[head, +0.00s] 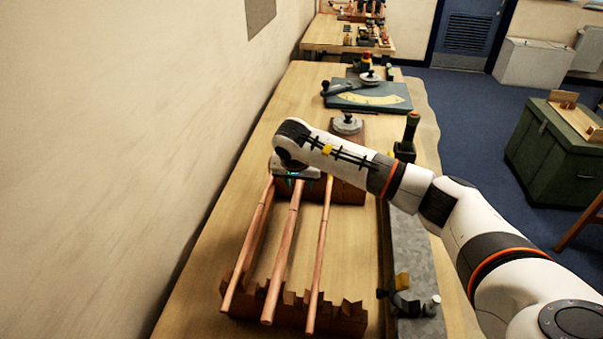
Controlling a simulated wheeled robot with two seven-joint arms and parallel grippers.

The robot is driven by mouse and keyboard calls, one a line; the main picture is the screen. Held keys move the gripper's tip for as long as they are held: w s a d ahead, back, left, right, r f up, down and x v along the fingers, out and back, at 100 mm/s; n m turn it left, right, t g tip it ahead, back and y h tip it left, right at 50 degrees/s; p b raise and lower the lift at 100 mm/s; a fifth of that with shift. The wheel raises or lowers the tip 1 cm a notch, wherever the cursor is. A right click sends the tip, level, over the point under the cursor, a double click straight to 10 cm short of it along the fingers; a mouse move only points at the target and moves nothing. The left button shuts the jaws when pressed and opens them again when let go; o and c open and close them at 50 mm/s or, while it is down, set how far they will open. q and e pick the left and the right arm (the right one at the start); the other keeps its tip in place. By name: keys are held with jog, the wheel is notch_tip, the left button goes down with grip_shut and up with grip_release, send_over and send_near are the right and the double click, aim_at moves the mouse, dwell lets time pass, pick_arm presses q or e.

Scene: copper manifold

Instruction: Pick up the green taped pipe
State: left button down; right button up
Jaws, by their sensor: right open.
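Three copper pipes lie side by side, lengthwise on the bench: a left pipe (249,243), a middle pipe (284,250) and a right pipe (320,250). Their near ends rest in a notched wooden rack (345,318). My right gripper (296,175) is over the far ends of the pipes, above the far wooden rack (348,190). It is open, but its fingers are mostly hidden by the wrist. A small green patch shows just under the gripper, near the middle pipe's far end; I cannot tell whether it is tape. My left gripper is not in view.
A wall (110,150) runs along the bench's left side. A grey metal strip (415,255) with a clamp (410,300) lies right of the pipes. A blue board with a yellow scale (370,97) stands farther back. A green crate (550,150) is on the floor at right.

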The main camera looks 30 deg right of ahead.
grip_shut()
jog(key=shift+r, duration=0.1)
dwell(1.3)
